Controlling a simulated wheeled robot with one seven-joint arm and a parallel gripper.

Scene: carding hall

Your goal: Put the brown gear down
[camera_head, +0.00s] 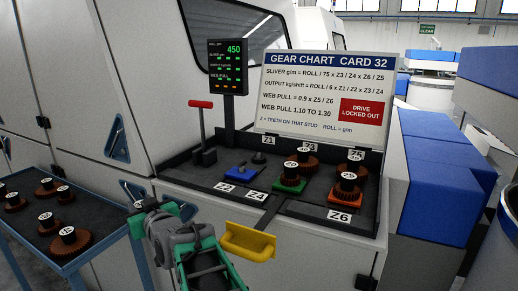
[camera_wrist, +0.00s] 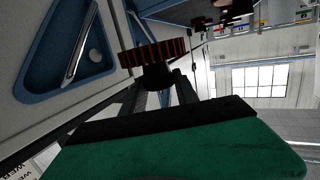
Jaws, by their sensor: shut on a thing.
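A brown gear (camera_wrist: 154,52) with a black hub (camera_wrist: 158,77) shows in the wrist view. My gripper (camera_wrist: 158,88) is shut on the hub, and the toothed ring is beyond the fingertips. In the head view my wrist and arm are at the lower middle, in front of the white machine, and I cannot make out the held gear there. The blue cart (camera_head: 72,262) at the left carries several other brown gears, such as one at its near end (camera_head: 70,242). The machine's dark gear tray (camera_head: 215,180) holds more brown gears on green (camera_head: 291,188) and orange (camera_head: 345,200) bases.
A yellow handle (camera_head: 247,242) juts out right of my arm. A red-topped lever (camera_head: 201,104) stands at the tray's left. The blue base (camera_head: 240,172) carries no gear. The chart card (camera_head: 325,90) stands behind the tray. Blue-and-white machine blocks (camera_head: 430,165) are at the right.

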